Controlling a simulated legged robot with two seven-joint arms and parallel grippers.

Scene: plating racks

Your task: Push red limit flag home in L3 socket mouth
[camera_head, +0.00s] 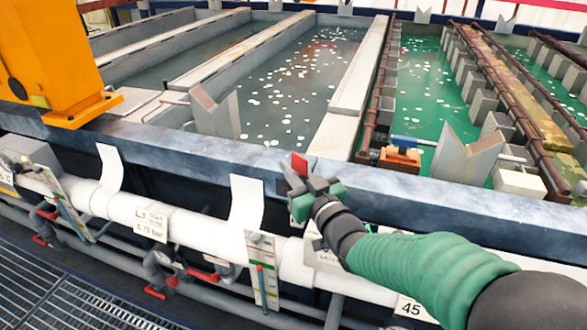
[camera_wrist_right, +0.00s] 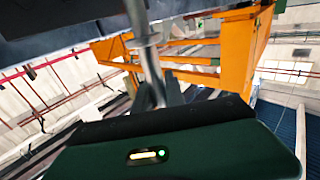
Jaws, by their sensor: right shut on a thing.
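The red limit flag (camera_head: 299,163) shows as a small red piece at the tip of my right gripper (camera_head: 293,178) in the head view. The gripper is shut on it, over the near edge of the blue-grey tank rim. A label with L3 (camera_head: 152,222) is on the white pipe to the left. I cannot make out the socket mouth; the gripper may cover it. In the right wrist view my dark green gripper body fills the bottom, and a grey rod (camera_wrist_right: 150,65) rises from behind it; the red flag cannot be made out there. My left gripper is not in view.
The tank rim (camera_head: 420,195) runs across below the tanks. White pipes with a gauge plate (camera_head: 263,270) run below it. An orange gantry leg (camera_head: 55,55) stands at the left. A grey V-shaped bracket (camera_head: 467,155) and an orange clamp (camera_head: 400,157) stand to the right.

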